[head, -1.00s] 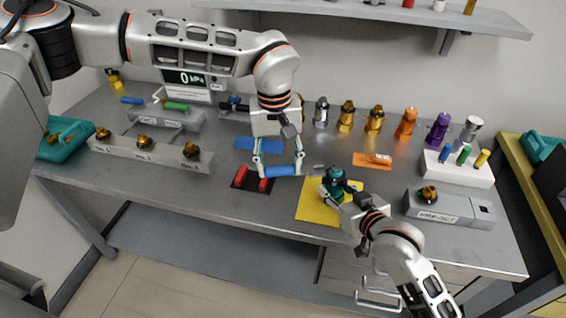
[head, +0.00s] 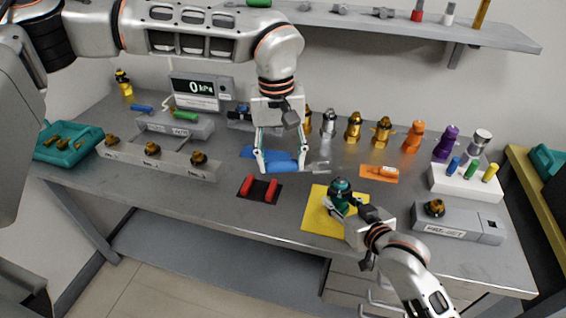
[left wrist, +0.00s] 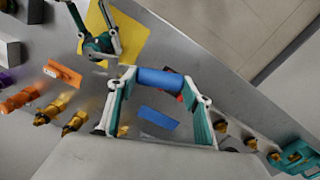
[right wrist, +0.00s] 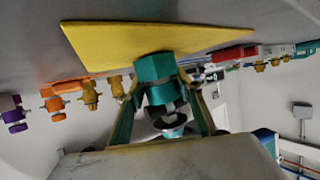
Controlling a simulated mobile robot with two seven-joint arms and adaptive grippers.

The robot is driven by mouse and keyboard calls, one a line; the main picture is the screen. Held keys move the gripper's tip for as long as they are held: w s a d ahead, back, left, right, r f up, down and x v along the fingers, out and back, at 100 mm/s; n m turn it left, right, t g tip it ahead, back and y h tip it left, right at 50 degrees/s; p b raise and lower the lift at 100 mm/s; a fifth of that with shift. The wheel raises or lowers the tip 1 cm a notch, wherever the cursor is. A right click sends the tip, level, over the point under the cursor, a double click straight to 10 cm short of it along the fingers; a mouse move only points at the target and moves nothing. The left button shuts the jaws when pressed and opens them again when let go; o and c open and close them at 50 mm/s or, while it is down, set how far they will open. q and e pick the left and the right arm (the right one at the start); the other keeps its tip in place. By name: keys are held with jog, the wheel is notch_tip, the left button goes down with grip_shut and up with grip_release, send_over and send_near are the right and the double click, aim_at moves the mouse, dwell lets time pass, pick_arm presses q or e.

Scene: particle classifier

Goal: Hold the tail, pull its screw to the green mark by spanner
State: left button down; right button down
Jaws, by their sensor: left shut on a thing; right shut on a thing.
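A teal part, apparently the tail (head: 340,187), stands on the yellow mat (head: 313,215). My right gripper (head: 347,205) is shut on it from the front right. The right wrist view shows the teal body (right wrist: 154,67) between the fingers, with dark and silver parts below it. My left gripper (head: 282,164) is shut on the blue handle of the spanner (head: 281,167), above the table. The spanner's grey head (head: 320,167) points right, apart from the tail. The handle lies across both fingers in the left wrist view (left wrist: 160,79). I cannot make out the green mark.
A dark mat with red holders (head: 260,189) lies in front of my left gripper, and a blue mat (head: 252,153) behind it. Several coloured figure-like parts line the back. An orange mat (head: 379,173), a white block (head: 465,184) and a grey fixture (head: 458,222) are right.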

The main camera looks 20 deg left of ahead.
jog(key=c, duration=1.3)
grip_release()
jog(key=shift+f, duration=0.1)
jog(key=shift+s+d, duration=0.1)
